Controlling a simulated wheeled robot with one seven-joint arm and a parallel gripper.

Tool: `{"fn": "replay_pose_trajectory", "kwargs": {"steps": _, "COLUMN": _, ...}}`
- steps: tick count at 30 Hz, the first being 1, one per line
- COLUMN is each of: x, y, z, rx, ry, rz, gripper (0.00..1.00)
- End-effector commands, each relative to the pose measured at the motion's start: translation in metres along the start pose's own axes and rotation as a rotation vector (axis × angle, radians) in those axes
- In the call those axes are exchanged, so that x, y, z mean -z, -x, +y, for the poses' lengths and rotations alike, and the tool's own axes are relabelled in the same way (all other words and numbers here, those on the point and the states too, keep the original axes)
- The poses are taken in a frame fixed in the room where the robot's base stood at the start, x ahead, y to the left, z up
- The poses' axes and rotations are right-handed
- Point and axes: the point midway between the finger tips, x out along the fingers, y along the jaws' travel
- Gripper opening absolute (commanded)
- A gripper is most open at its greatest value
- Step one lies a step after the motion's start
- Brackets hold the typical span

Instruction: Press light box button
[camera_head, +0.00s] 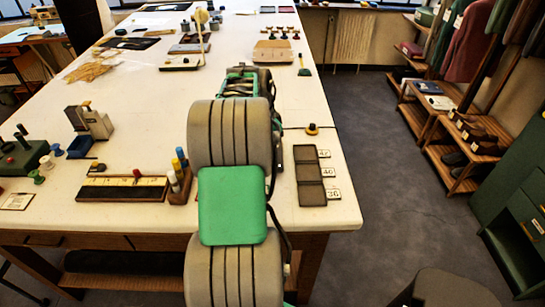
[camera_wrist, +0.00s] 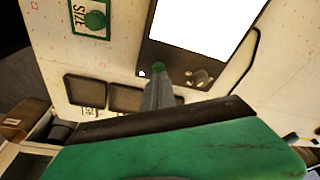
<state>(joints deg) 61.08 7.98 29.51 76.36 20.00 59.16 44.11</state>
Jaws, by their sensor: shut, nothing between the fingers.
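The light box (camera_wrist: 205,25) shows in the wrist view as a bright white panel in a dark frame. A small green round spot (camera_wrist: 158,67), which looks like its button, sits on the frame's lower edge. My gripper (camera_wrist: 157,80) is shut and empty, and its narrow grey fingertips are right at that spot. The fingers partly cover the spot, and I cannot tell whether they touch it. In the head view my arm hides the light box and my fingertips.
Dark square trays (camera_head: 311,176) with number cards lie right of my arm. A green knob (camera_wrist: 95,19) sits on a SIZE card. A yellow knob (camera_head: 311,130) stands near the table's right edge. A ruler block (camera_head: 122,189) and marker holder (camera_head: 181,184) are to the left.

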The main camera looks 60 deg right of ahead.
Motion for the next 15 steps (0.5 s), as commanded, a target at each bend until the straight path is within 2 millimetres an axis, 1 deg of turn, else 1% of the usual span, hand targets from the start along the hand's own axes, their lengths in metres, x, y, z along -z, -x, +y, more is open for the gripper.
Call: {"fn": "replay_pose_trajectory", "kwargs": {"steps": 15, "x": -0.002, "y": -0.011, "z": 0.000, "rx": 0.000, "ry": 0.000, "rz": 0.000, "gripper": 0.00}}
